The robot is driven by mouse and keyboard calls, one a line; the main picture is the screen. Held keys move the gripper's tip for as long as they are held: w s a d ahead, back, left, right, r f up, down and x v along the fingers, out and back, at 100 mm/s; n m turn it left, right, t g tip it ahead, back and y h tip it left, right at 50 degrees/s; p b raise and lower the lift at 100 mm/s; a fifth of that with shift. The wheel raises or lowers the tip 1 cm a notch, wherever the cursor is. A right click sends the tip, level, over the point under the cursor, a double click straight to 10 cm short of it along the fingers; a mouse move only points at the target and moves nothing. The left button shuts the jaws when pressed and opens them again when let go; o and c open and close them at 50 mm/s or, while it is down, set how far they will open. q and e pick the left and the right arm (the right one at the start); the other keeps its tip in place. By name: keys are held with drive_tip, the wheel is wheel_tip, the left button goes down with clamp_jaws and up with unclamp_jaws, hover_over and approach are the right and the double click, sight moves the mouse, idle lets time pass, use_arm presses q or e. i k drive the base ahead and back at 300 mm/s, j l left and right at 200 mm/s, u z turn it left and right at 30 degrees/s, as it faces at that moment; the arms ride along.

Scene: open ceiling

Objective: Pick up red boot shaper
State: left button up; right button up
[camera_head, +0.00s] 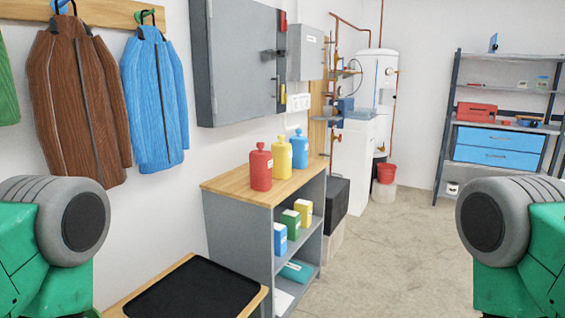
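I cannot make out a red boot shaper for certain. Red things in view are a red bottle (261,167) on the wooden top of the low shelf unit, a red case (476,112) on the far rack, and a red bucket (386,173) on the floor at the back. Neither of my grippers shows. Only green and grey parts of my own body show at the left and right edges.
A yellow bottle (282,158) and a blue bottle (300,149) stand beside the red one. A low wooden bench with a black mat (197,291) is at the bottom left. Jackets (78,105) hang above. The floor (385,262) at centre right is clear.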

sight(260, 161)
drive_tip(key=u, duration=2.05)
drive_tip(key=z, duration=1.9)
drive_tip(key=i+l+u, duration=0.4)
drive_tip(key=i+l, duration=0.85)
drive_tip(key=l, duration=0.15)
